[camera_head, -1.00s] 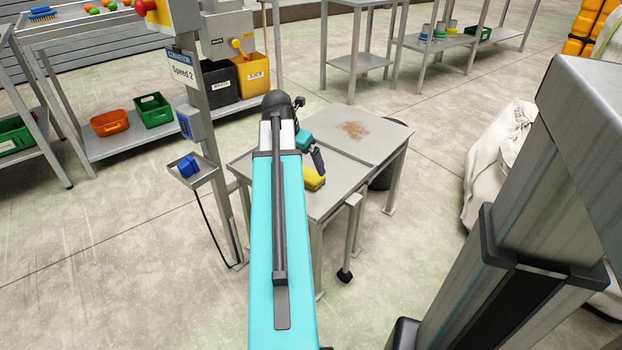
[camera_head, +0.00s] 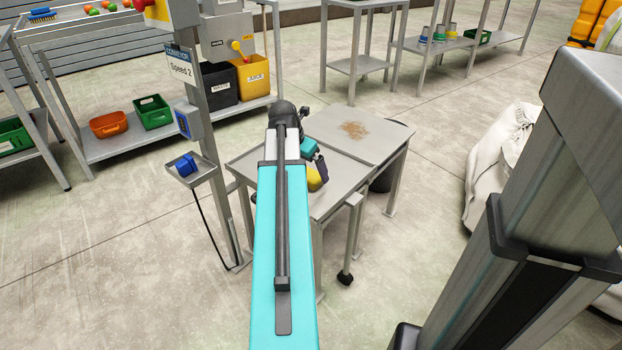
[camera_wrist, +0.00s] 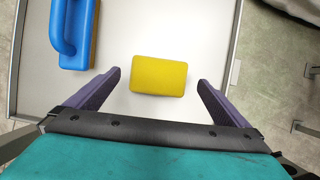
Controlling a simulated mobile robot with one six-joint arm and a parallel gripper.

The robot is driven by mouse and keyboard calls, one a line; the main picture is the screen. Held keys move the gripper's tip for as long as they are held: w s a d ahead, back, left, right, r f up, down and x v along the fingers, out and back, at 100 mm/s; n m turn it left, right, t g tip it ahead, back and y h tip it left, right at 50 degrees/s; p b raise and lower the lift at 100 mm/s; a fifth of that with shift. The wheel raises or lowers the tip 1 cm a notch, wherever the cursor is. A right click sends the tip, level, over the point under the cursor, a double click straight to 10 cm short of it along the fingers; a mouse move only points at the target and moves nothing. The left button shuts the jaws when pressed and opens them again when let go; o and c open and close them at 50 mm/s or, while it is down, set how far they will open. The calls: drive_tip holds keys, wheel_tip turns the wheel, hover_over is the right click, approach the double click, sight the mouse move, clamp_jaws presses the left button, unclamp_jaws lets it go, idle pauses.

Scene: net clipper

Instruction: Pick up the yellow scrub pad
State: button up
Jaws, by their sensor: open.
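The yellow scrub pad (camera_wrist: 159,76) lies flat on the grey tabletop in the wrist view. My gripper (camera_wrist: 158,80) is open above the table, its two purple fingers on either side of the pad with a gap at each side. The wrist view does not show clearly how high the fingers are above the pad. In the head view the pad (camera_head: 314,180) is partly hidden behind my arm and gripper (camera_head: 320,172).
A blue handled tool (camera_wrist: 74,34) lies on the table left of the pad. The steel table (camera_head: 345,171) has a raised rim and a brown stain on its right half. A post with a small tray (camera_head: 190,172) holding a blue item stands to the left.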

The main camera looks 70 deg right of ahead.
drive_tip(key=shift+x, duration=1.05)
drive_tip(key=c, duration=1.1)
drive_tip(key=shift+r, duration=0.1)
